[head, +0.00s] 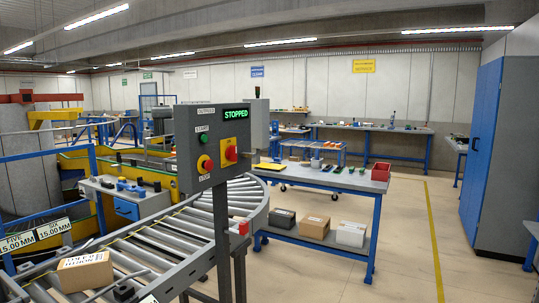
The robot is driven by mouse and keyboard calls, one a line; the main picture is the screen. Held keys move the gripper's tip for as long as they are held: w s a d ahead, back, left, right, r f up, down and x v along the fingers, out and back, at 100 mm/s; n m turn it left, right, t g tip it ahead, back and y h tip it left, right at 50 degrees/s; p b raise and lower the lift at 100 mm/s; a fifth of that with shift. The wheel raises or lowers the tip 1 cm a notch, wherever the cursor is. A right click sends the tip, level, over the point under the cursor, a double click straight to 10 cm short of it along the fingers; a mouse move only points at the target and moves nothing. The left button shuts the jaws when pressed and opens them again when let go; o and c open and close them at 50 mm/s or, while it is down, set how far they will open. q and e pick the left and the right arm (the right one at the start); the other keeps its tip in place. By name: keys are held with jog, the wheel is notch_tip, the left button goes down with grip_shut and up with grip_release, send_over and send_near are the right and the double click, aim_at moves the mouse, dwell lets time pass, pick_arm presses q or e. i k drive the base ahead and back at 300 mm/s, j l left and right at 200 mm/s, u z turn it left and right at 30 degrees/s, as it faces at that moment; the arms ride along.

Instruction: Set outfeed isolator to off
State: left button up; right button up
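A grey control panel (193,153) stands on a dark post in the middle of the head view, beside the roller conveyor. Its label seems to read OUTFEED, and a green lit display (236,114) reads STOPPED. A red switch on a yellow plate, apparently the outfeed isolator (231,154), is at the panel's right. Its handle position is too small to tell. Neither of my grippers shows in this view.
The roller conveyor (185,235) curves behind the post, with a cardboard box (86,272) at the lower left. A blue-legged workbench (325,178) stands to the right with boxes on its lower shelf. A blue cabinet (482,150) is far right. Floor at the right front is clear.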

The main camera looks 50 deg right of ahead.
aim_at(231, 152)
jog(key=z, duration=1.35)
jog(key=i, duration=0.1)
